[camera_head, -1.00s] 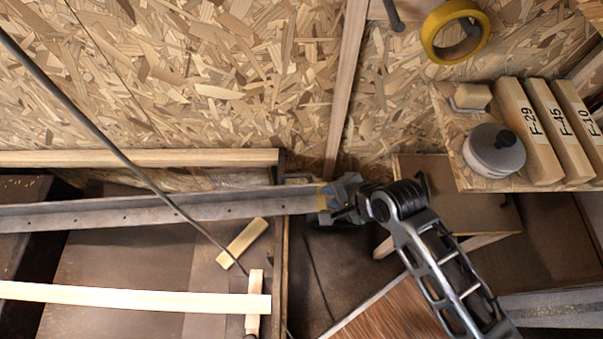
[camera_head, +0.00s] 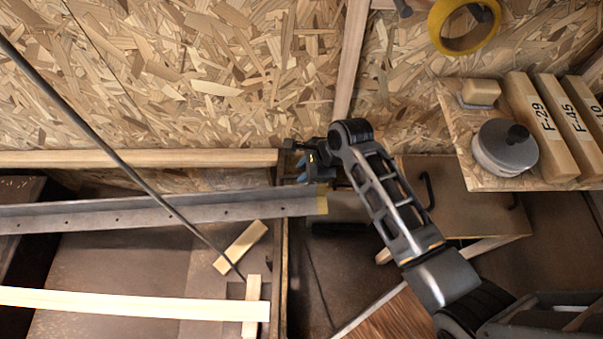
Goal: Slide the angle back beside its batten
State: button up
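The angle (camera_head: 160,213) is a long grey metal bar with small holes, running from the left edge to just past the bin's right wall. Its right end carries yellow tape (camera_head: 321,199). A pale wooden batten (camera_head: 140,158) runs above it along the back wall, with a gap between them. Another pale batten (camera_head: 130,303) lies lower in the picture. My gripper (camera_head: 306,168) is just above the angle's taped end and appears apart from it. My wrist partly hides the fingers, so their opening is unclear.
A thin dark rod (camera_head: 120,150) slants across the angle. Small wood blocks (camera_head: 241,247) lie below it. At right, a shelf (camera_head: 462,150) holds a lidded grey pot (camera_head: 505,148) and labelled blocks (camera_head: 540,125). A yellow tape roll (camera_head: 440,35) hangs above.

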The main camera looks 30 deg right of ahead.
jog(key=shift+x, duration=1.15)
grip_shut()
